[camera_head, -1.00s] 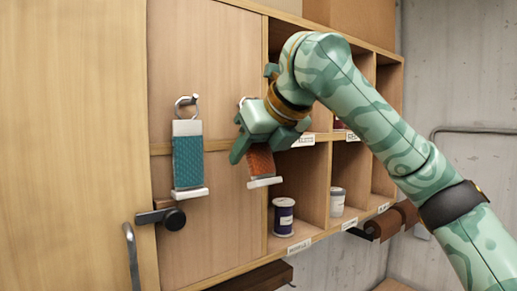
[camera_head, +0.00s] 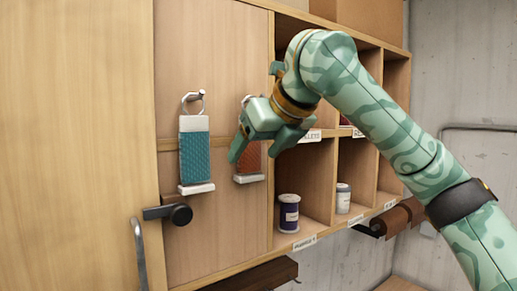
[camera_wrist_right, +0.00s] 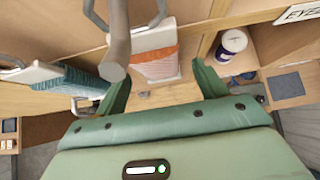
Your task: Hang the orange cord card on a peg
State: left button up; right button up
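The orange cord card (camera_head: 250,164) hangs nearly upright against the wooden panel, its upper part hidden by my right gripper in the head view. In the right wrist view the orange card (camera_wrist_right: 157,64) has a white top, and its wire ring appears to pass around a grey peg (camera_wrist_right: 115,40). My right gripper (camera_head: 254,152) is just in front of the card. In the right wrist view its fingers (camera_wrist_right: 162,77) are spread apart, with the card beyond their tips and nothing gripped. My left gripper is not in view.
A teal cord card (camera_head: 195,157) hangs from a peg (camera_head: 193,97) to the left. Open cubbies to the right hold a dark spool (camera_head: 289,213) and a paler spool (camera_head: 343,198). A dark round knob (camera_head: 180,214) sticks out below the teal card.

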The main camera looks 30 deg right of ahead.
jog(key=v, duration=1.6)
jog(key=shift+b, duration=0.3)
jog(key=shift+s+r, duration=0.1)
